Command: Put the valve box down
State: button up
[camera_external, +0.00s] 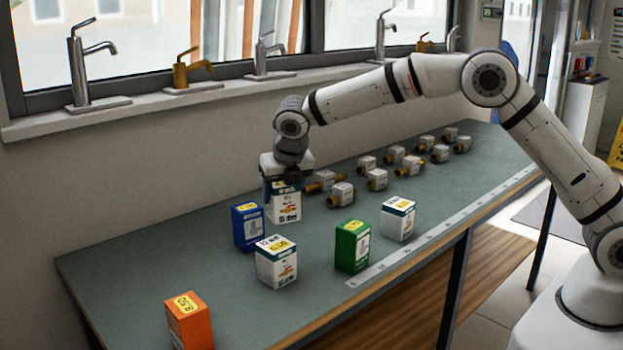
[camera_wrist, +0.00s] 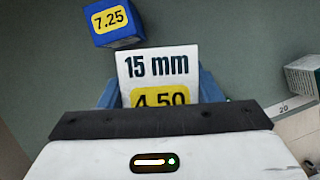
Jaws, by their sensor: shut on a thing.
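The valve box is a white box with a green top edge (camera_external: 284,206), upright under my gripper (camera_external: 286,180). My gripper is shut on its upper part. In the wrist view the box (camera_wrist: 157,66) shows a "15 mm" top and a yellow 4.50 label, between blue finger pads (camera_wrist: 158,92). I cannot tell whether its base touches the bench. A blue box (camera_external: 248,227) stands close to its left; it also shows in the wrist view (camera_wrist: 113,22) with a 7.25 label.
On the green bench (camera_external: 130,255) stand a white box (camera_external: 276,262), a green box (camera_external: 352,246), another white box (camera_external: 397,219) and an orange box (camera_external: 189,320). Several brass valves (camera_external: 342,194) lie to the right. A ruler strip (camera_external: 440,232) runs along the front edge.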

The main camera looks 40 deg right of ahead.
jog(key=d, duration=0.6)
jog(key=shift+m, duration=0.4)
jog(key=shift+s+d+f, duration=0.1)
jog(key=shift+s+f, duration=0.05)
jog(key=shift+f, duration=2.4)
jog(key=shift+s+d+f, duration=0.1)
jog(key=shift+s+f, duration=0.05)
jog(key=shift+f, duration=2.4)
jog(key=shift+f, duration=0.1)
jog(key=o, duration=1.1)
